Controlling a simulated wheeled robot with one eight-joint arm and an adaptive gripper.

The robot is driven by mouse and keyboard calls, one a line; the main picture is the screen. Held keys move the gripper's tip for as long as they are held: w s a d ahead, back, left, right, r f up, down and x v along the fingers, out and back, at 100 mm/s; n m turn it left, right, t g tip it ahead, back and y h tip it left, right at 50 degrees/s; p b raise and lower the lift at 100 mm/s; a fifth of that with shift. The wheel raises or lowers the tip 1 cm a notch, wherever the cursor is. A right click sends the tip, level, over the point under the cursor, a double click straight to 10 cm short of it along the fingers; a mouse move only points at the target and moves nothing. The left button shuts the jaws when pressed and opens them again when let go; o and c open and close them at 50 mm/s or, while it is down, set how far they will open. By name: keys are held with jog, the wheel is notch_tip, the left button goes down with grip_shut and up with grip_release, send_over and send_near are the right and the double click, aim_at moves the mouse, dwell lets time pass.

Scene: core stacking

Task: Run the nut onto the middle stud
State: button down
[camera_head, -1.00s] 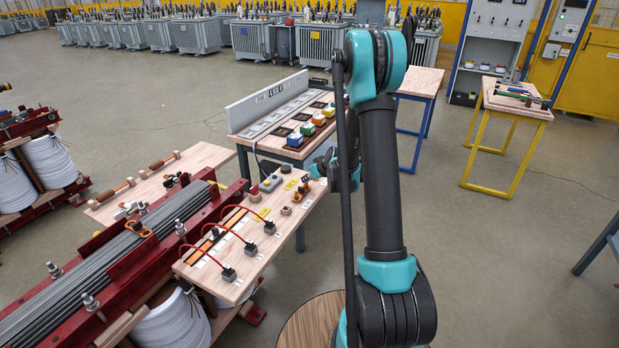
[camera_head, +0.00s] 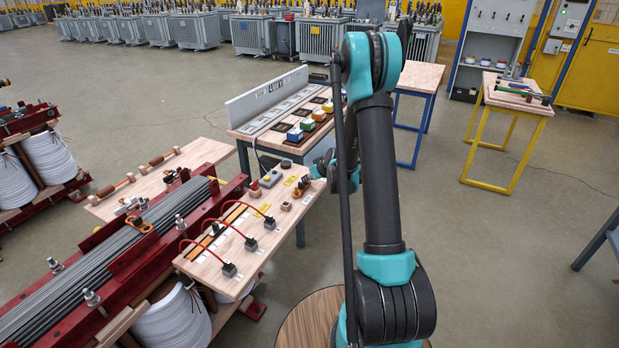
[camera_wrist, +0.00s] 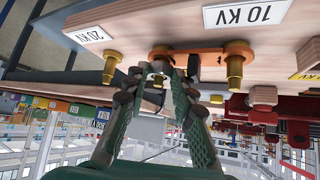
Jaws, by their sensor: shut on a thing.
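In the wrist view, my gripper (camera_wrist: 161,78) points up at the board's overhanging face, with its two fingers close together. It is shut on a small piece at the tips, mostly hidden by the fingers, which I take for the nut (camera_wrist: 158,67). The middle stud (camera_wrist: 160,50) is straight above the fingertips. I cannot tell whether the nut touches its thread. Brass studs stand on both sides, the left stud (camera_wrist: 110,68) and the right stud (camera_wrist: 235,62). An orange link (camera_wrist: 200,50) runs between the middle and right studs.
The wooden board (camera_head: 215,262) carries several red leads (camera_head: 232,228) and a grey box (camera_head: 271,180). In the wrist view, labels read 20 KV (camera_wrist: 90,36) and 10 KV (camera_wrist: 248,13). A red-framed core (camera_head: 110,262) stands left of the board. Open floor lies right of my arm.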

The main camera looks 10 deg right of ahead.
jog(key=shift+f, duration=0.1)
jog(key=c, duration=1.2)
grip_release()
jog(key=v, duration=1.2)
jog(key=shift+f, duration=0.1)
jog(key=shift+c, duration=0.4)
